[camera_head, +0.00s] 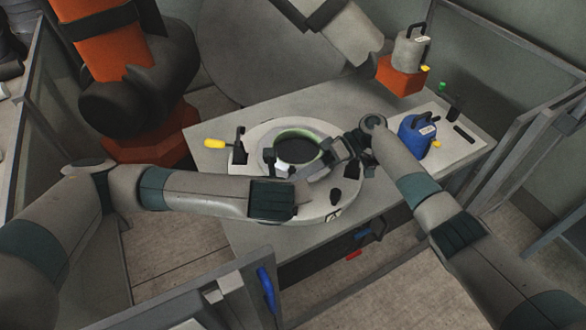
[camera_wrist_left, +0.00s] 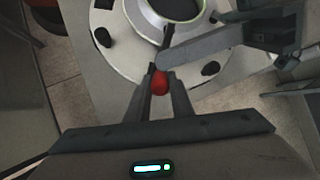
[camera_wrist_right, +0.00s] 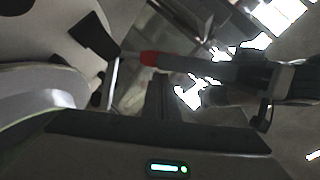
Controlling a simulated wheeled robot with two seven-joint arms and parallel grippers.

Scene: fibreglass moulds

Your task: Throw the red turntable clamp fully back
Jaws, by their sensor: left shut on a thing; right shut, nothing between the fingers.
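The red clamp handle (camera_wrist_left: 160,82) sits between the fingertips of my left gripper (camera_wrist_left: 160,92), which is shut on it. In the right wrist view the red tip (camera_wrist_right: 150,58) shows beside a dark clamp part. The white round turntable (camera_head: 343,203) carries a green-rimmed mould (camera_head: 297,134) with a dark middle. My left wrist hides the clamp in the head view. My right gripper (camera_head: 322,172) is shut and empty, reaching over the turntable's near right side. In the left wrist view its fingers (camera_wrist_left: 190,52) pass just beyond the red handle; I cannot tell whether they touch.
A yellow-handled clamp (camera_head: 215,143) stands at the turntable's left. A blue container (camera_head: 416,137) stands on the table's right, and a grey jug (camera_head: 409,49) on an orange block (camera_head: 401,76) behind. An orange robot arm (camera_head: 112,45) stands back left. Grey panels edge the right side.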

